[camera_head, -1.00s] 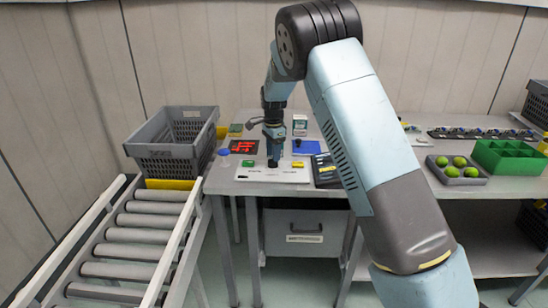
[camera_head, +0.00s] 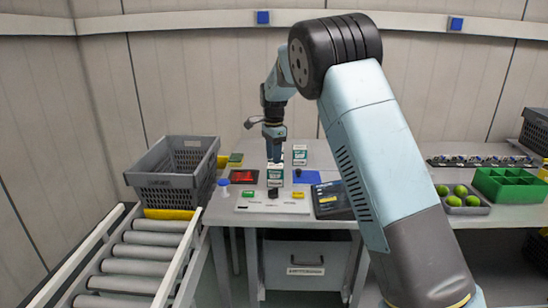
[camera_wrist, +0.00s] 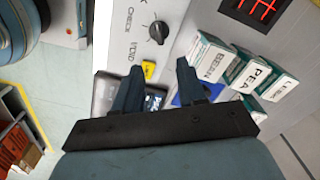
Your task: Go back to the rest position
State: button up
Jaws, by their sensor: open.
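My gripper (camera_head: 274,158) is above the table's control panel, pointing down, with its fingers apart and nothing seen between them. In the wrist view my gripper (camera_wrist: 160,82) also shows two separate dark fingers. The white panel (camera_head: 256,208) has a black knob (camera_head: 273,193), which shows in the wrist view (camera_wrist: 159,32) clear of the fingers. In the head view my fingertips overlap the top of a small labelled box (camera_head: 275,177); I cannot tell the gap there.
Several labelled boxes (camera_wrist: 212,62) stand near the panel, beside a red display (camera_head: 243,177). A grey crate (camera_head: 165,182) stands left by a roller conveyor (camera_head: 130,255). A tray with green fruit (camera_head: 462,210) and a green divided bin (camera_head: 508,187) are at right.

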jog(key=s+d+r+n+t+y, duration=0.15)
jog(key=s+d+r+n, duration=0.35)
jog(key=s+d+r, duration=1.25)
jog(key=s+d+f+n+t, duration=0.1)
jog(key=s+d+n, duration=0.1)
jog(key=s, duration=0.7)
jog(key=s+d+f+n+t+h, duration=0.1)
jog(key=s+d+f+n, duration=0.1)
jog(key=s, duration=0.7)
jog(key=s+d+f+n+t, duration=0.1)
jog(key=s+d+n+t, duration=0.1)
jog(key=s, duration=0.8)
jog(key=shift+d+f+n, duration=0.4)
jog(key=shift+n, duration=0.4)
jog(key=shift+h, duration=0.25)
